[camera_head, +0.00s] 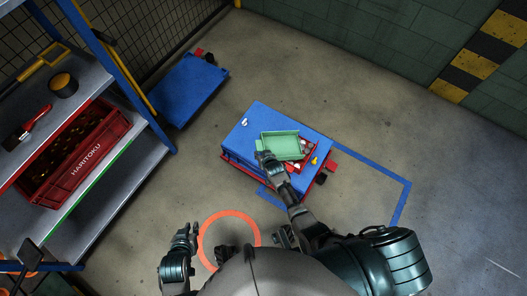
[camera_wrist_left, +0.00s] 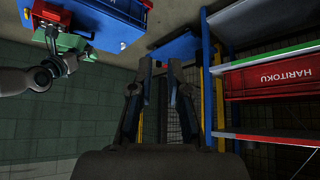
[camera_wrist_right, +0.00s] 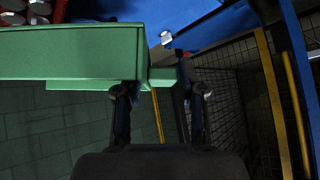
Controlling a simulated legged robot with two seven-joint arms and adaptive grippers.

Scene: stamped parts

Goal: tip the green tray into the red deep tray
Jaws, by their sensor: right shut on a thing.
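The green tray (camera_head: 280,144) is over the blue cart top. In the head view its inside looks empty. My right gripper (camera_head: 264,160) is shut on its near left end; the right wrist view shows the gripper (camera_wrist_right: 160,95) on a short green tab at the tray's end (camera_wrist_right: 70,66). Whether the trays touch I cannot tell. My left gripper (camera_head: 193,236) is open and empty, away from the cart at the lower left.
The blue cart (camera_head: 257,115) has a small white item (camera_head: 245,122) and a yellow item (camera_head: 314,161) on top. A second blue cart (camera_head: 190,88) stands farther left. A shelf with a red HARITOKU crate (camera_head: 75,150) fills the left. Floor between is clear.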

